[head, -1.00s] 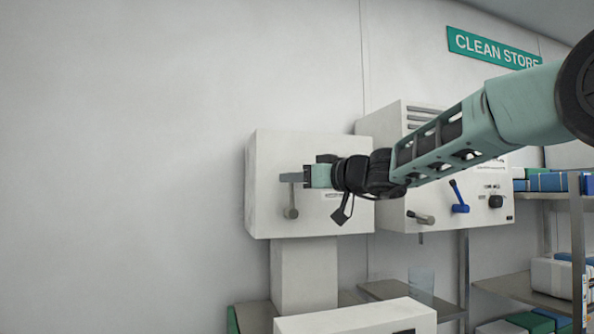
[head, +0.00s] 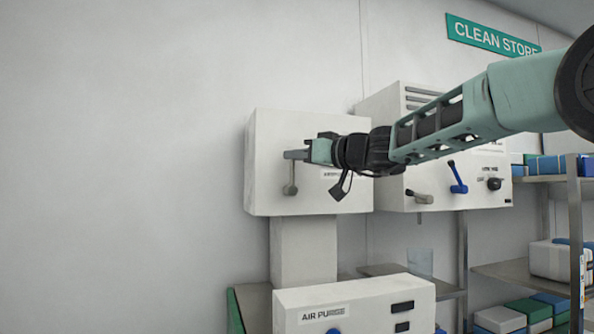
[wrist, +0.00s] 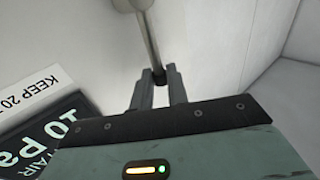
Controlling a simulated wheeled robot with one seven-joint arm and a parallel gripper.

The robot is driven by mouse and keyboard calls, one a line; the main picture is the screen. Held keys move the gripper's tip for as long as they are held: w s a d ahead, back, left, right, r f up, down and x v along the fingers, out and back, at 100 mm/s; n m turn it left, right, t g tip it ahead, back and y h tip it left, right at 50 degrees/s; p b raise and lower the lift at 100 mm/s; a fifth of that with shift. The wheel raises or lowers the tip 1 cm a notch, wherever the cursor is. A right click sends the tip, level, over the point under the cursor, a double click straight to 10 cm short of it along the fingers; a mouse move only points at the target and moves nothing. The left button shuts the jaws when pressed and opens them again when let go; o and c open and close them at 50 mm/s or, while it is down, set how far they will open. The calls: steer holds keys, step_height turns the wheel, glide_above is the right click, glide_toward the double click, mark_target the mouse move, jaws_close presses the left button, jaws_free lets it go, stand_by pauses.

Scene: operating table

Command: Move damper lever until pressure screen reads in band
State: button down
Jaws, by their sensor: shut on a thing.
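The damper lever (head: 290,177) is a grey rod on the front of a white wall box (head: 268,190). It stands about upright, with its round hub at the bottom. My gripper (head: 292,155) comes from the right and is shut on the lever's upper end. In the wrist view the dark lever tip sits between the fingertips (wrist: 159,78), and the rod (wrist: 147,35) runs up from it. The dark pressure screen (wrist: 55,135) shows "10 Pa", partly cut off by my gripper. A label beside it (wrist: 30,92) starts "KEEP 20"; the rest is out of frame.
A second white box (head: 465,192) to the right carries a blue lever (head: 457,177), a grey lever (head: 419,197) and a dark knob. An "AIR PURGE" panel (head: 365,305) stands below. Shelves with blue and green packs (head: 540,308) are at the right. The wall at left is bare.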

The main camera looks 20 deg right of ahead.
steer(key=shift+d+f+b, duration=0.15)
steer(key=shift+f+b, duration=0.2)
steer(key=shift+b, duration=0.85)
steer(key=d+m+t+b, duration=0.1)
steer(key=m+b, duration=0.1)
steer(key=b, duration=0.7)
steer(key=shift+d+m+t, duration=0.35)
steer(key=shift+m+t, duration=0.05)
steer(key=shift+r, duration=0.1)
steer(key=c, duration=1.4)
jaws_free()
steer(key=shift+o, duration=0.2)
